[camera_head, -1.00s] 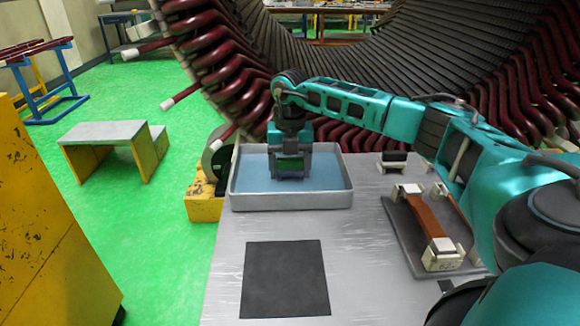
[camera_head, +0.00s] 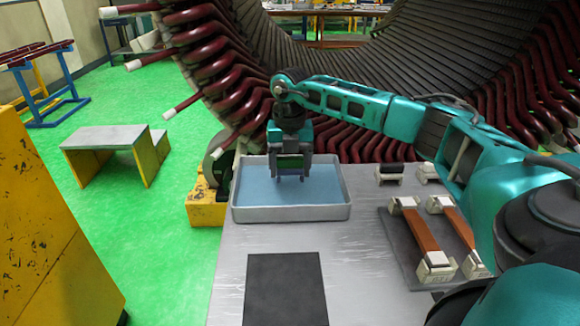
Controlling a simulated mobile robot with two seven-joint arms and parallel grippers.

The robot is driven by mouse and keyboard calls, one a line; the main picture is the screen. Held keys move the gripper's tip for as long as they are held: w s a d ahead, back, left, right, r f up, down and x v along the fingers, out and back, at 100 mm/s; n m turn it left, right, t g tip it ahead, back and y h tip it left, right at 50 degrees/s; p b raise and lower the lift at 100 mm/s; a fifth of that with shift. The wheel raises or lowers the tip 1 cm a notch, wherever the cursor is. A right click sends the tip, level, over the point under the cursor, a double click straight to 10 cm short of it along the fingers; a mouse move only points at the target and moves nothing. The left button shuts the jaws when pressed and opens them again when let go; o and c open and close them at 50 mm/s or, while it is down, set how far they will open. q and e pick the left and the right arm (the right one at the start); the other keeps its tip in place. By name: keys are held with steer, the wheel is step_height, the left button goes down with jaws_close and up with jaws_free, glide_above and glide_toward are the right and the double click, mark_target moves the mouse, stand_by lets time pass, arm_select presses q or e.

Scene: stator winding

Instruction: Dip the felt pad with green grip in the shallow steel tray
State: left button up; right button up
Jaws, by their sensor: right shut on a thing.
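The shallow steel tray (camera_head: 290,214) sits at the far left of the metal table, with a pale blue bottom or liquid inside. My right gripper (camera_head: 290,178) points down over the tray and is shut on the felt pad with green grip (camera_head: 289,161). The green grip shows as a dark green strip between the fingers. The felt part is mostly hidden, and I cannot tell whether it touches the blue surface. My left gripper is not in view.
A black mat (camera_head: 285,290) lies in front of the tray. On the right, two brown bars (camera_head: 420,228) with pale ends rest on a grey plate (camera_head: 402,255). A small dark-topped block (camera_head: 390,171) stands behind. The large stator (camera_head: 400,65) rises behind the table.

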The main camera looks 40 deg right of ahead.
step_height(320, 180, up, 2)
steer(key=shift+r+p, duration=0.15)
steer(key=shift+p, duration=0.5)
step_height(320, 180, up, 2)
steer(key=shift+r+p, duration=0.2)
steer(key=shift+p, duration=0.1)
steer(key=shift+r, duration=1.25)
steer(key=shift+s+f, duration=0.1)
